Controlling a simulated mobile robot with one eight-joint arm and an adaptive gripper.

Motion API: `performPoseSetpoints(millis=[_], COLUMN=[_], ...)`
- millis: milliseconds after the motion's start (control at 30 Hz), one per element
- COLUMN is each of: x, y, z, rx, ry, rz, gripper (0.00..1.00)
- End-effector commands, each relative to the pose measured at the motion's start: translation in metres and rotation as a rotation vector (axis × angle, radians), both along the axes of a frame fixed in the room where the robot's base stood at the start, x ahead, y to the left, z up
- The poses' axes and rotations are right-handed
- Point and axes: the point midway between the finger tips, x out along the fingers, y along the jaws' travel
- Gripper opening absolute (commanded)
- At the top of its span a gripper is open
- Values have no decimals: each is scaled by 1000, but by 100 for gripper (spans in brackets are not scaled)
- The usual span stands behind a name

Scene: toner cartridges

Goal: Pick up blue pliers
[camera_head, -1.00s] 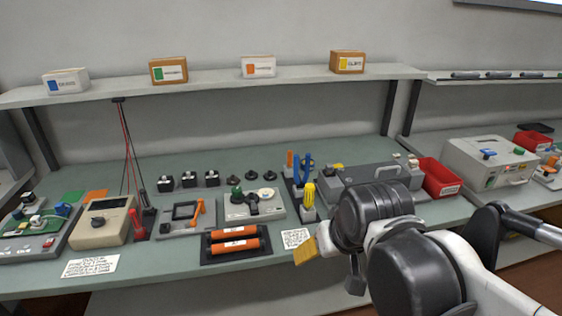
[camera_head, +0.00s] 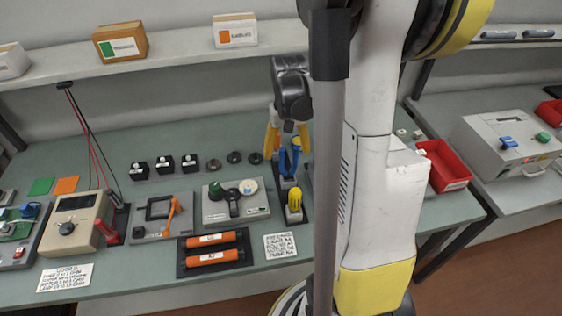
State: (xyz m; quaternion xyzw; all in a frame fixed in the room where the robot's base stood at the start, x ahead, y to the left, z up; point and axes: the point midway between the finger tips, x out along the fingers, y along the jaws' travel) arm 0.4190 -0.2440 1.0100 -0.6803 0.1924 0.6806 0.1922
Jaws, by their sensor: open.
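The blue pliers (camera_head: 289,157) stand upright, handles up, in a dark tool holder (camera_head: 305,200) at the middle of the bench. My gripper (camera_head: 288,142) is directly above and around the pliers, pointing down, with its yellow-orange fingers spread to either side of the blue handles. It is open, and I see no finger closed on the pliers. A yellow-handled tool (camera_head: 294,200) stands in front of the pliers in the same holder. The right part of the holder is hidden by my arm.
Orange cylinders (camera_head: 211,239) lie in a black tray at the front. A grey device with a knob (camera_head: 236,203) sits left of the holder. A red bin (camera_head: 443,166) is to the right. The shelf (camera_head: 170,65) runs behind. My arm hides much of the right bench.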

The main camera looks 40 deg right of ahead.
Motion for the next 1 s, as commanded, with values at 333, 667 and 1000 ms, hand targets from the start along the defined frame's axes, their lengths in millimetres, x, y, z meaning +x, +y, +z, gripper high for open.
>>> performPoseSetpoints(millis=[333, 667, 1000], x=[-1, -2, -2], y=[-5, -7, -7], z=[-33, -66, -65], rx=[-1, -1, -1], ry=[-1, -2, -2], rz=[-1, 1, 1], gripper=[80, 80, 14])
